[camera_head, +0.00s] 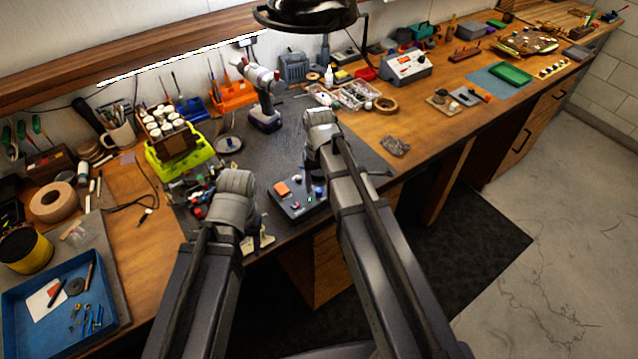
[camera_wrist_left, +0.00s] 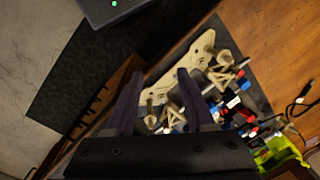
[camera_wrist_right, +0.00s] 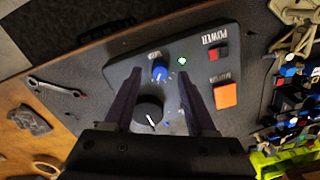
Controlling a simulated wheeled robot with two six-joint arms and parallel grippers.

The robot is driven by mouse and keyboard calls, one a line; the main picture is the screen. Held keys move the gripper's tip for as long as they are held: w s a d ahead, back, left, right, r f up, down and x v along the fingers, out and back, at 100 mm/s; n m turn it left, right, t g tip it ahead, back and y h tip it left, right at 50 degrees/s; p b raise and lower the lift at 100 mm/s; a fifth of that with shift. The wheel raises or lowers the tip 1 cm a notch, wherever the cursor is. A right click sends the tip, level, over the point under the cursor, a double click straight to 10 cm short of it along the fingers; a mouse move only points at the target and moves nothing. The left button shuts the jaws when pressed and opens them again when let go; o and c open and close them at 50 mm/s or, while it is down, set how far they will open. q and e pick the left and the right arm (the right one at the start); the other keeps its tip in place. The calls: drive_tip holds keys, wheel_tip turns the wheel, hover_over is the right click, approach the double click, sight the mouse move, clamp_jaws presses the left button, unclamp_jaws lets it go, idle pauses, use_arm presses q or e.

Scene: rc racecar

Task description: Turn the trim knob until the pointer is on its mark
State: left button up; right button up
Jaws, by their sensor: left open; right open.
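The control box (camera_wrist_right: 200,122) lies on the dark mat. In the right wrist view it carries a small blue knob (camera_wrist_right: 159,73) under a short inverted label I cannot read surely, with small white marks beside it. A larger black knob (camera_wrist_right: 148,112) has a white pointer line. My right gripper (camera_wrist_right: 160,77) is open; its fingertips lie either side of the blue knob in that view, with no contact visible. The blue knob also shows in the head view (camera_head: 319,191). My left gripper (camera_wrist_left: 162,75) is open and empty above cream car parts (camera_wrist_left: 188,68).
The box also has an orange button (camera_wrist_right: 225,95), a red power switch (camera_wrist_right: 218,52) and a lit green lamp (camera_wrist_right: 182,61). A wrench (camera_wrist_right: 55,86) lies beside it. A drill (camera_head: 262,95) and a yellow-green tray (camera_head: 180,158) stand behind my arms.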

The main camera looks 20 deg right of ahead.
sight(319, 190)
wheel_tip(319, 190, up, 7)
drive_tip(key=p, duration=0.6)
drive_tip(key=shift+f, duration=0.15)
use_arm(q)
wheel_tip(319, 190, up, 7)
drive_tip(key=shift+f, duration=0.2)
